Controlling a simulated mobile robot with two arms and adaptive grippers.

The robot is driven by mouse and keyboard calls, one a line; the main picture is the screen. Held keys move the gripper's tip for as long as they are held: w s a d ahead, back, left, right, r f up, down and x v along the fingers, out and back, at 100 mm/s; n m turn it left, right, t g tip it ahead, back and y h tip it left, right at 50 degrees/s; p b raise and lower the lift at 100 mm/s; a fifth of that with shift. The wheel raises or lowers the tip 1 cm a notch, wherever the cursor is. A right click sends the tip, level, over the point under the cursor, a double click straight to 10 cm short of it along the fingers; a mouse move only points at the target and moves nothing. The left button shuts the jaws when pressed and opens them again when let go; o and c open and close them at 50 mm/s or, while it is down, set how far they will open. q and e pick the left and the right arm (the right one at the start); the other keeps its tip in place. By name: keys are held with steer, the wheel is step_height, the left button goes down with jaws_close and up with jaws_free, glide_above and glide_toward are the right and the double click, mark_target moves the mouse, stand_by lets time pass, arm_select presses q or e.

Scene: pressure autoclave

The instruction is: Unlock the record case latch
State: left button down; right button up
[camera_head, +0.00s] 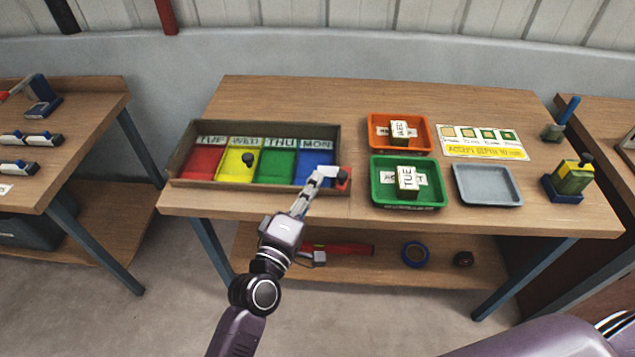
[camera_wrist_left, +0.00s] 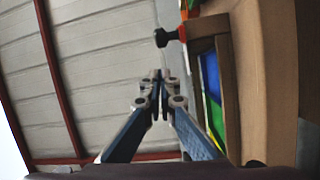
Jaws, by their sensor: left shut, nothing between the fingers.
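The record case (camera_head: 181,158) is a brown tray-like box on the middle table, with red, yellow, green and blue panels labelled TUE, WED, THU and MON. A black knob (camera_head: 248,158) stands over its yellow panel. The latch, a small red piece with a dark knob (camera_head: 343,176), is at the front right corner. My left gripper (camera_head: 328,171) is shut and empty beside that corner, partly covering it. In the left wrist view, the fingertips (camera_wrist_left: 160,76) point toward the case's edge (camera_wrist_left: 208,26) and the latch's black knob (camera_wrist_left: 167,37), apparently apart from it. Contact is unclear in the head view.
Right of the case are an orange tray (camera_head: 372,140) and a green tray (camera_head: 376,196) holding labelled blocks, and an empty grey tray (camera_head: 487,184). A card (camera_head: 482,153) lies behind. The table's front edge is close below.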

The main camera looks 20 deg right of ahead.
arm_select(q)
steer(key=s+d+p, duration=0.2)
steer(key=s+d, duration=0.2)
steer(key=s, duration=0.4)
steer(key=shift+s+d+f, duration=0.15)
steer(key=shift+s, duration=0.25)
arm_select(e)
steer(key=shift+s+a+r, duration=0.1)
steer(key=shift+a+r, duration=0.3)
steer(key=shift+r, duration=0.25)
steer(key=shift+s+a+r, duration=0.1)
steer(key=shift+a+r, duration=0.3)
steer(key=shift+r, duration=0.2)
